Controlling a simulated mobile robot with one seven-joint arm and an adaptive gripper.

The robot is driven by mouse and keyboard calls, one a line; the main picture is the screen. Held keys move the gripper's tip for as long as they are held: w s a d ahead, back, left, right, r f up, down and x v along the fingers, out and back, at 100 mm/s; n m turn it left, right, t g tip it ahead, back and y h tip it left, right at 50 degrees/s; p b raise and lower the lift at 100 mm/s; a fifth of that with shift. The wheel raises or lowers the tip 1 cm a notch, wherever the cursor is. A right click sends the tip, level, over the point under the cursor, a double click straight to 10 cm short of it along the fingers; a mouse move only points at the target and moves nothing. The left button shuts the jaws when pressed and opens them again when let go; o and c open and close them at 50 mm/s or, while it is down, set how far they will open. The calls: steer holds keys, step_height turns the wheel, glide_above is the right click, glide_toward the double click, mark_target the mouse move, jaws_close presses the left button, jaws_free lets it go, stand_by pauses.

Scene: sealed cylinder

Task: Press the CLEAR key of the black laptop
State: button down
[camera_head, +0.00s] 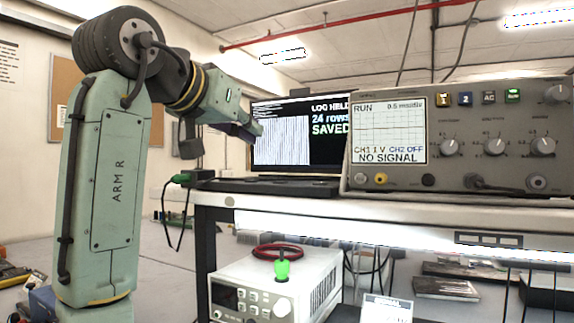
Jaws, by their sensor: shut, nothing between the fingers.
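The black laptop (285,187) stands open on the raised shelf. Its screen shows "LOG HELD", "24 rows" and "SAVED" beside a white panel filled with lines. Its keyboard is seen almost edge-on, so I cannot make out the CLEAR key. My gripper (255,131) is shut and empty. It appears in front of the left part of the laptop screen, above the level of the keyboard. I cannot tell how far it is from the screen in depth.
An oscilloscope (455,135) reading "NO SIGNAL" stands right of the laptop. A green connector with a cable (181,179) is at the shelf's left end. Below the shelf (400,209) stands a white bench instrument (285,280) with a red cable on top.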

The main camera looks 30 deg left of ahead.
steer(key=p, duration=0.3)
glide_above(278, 184)
steer(key=shift+s+f, duration=0.2)
steer(key=shift+f, duration=0.3)
steer(key=shift+s+f, duration=0.2)
steer(key=shift+f, duration=0.25)
steer(key=f, duration=0.3)
steer(key=shift+w+a+f+p, duration=0.1)
steer(key=shift+w+f+p, duration=0.1)
steer(key=shift+w+p, duration=0.1)
steer(key=shift+f, duration=0.55)
